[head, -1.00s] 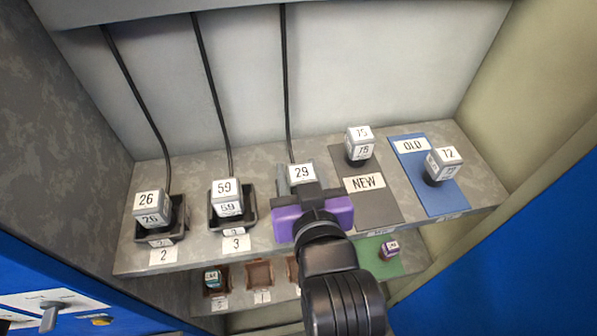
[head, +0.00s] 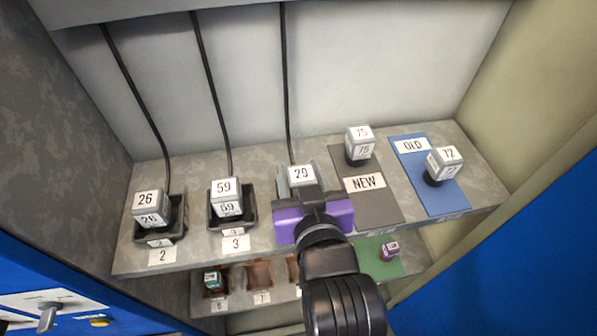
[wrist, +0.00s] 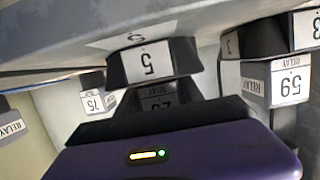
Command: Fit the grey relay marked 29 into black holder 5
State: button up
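The grey relay marked 29 (head: 301,174) stands upright at holder 5, with its numbered top facing up. Black holder 5 (wrist: 148,63) shows its 5 label in the wrist view, which is upside down. The relay's 29 face (wrist: 160,99) shows there between the holder and my gripper. I cannot tell whether the relay is fully seated.
Relay 26 (head: 150,202) stands in holder 2 and relay 59 (head: 226,193) in holder 3, left of my gripper. Relay 75 (head: 359,142) stands on the NEW mat (head: 378,208); relay 72 (head: 443,162) stands on the blue OLD mat (head: 405,143). A lower shelf holds small coloured relays.

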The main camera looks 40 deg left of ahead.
jog(key=shift+s+f+g, duration=0.25)
jog(key=shift+f+g, duration=0.05)
jog(key=shift+f, duration=0.35)
jog(key=r+v, duration=0.1)
jog(key=v, duration=1.1)
jog(key=shift+r+p, duration=0.25)
jog(key=shift+p, duration=0.2)
jog(key=shift+a, duration=0.1)
jog(key=d+f+m+t+h, duration=0.25)
jog(key=d+f, duration=0.25)
jog(key=d, duration=0.4)
jog(key=d+f+m+t+h, duration=0.25)
jog(key=d+f, duration=0.25)
jog(key=d, duration=0.5)
jog(key=s+d+m+h, duration=0.4)
jog(key=s+d+h, duration=0.2)
jog(key=s+d, duration=0.8)
jog(key=shift+s+d+f+m+t, duration=0.3)
jog(key=shift+s+f+m, duration=0.1)
jog(key=shift+s, duration=0.65)
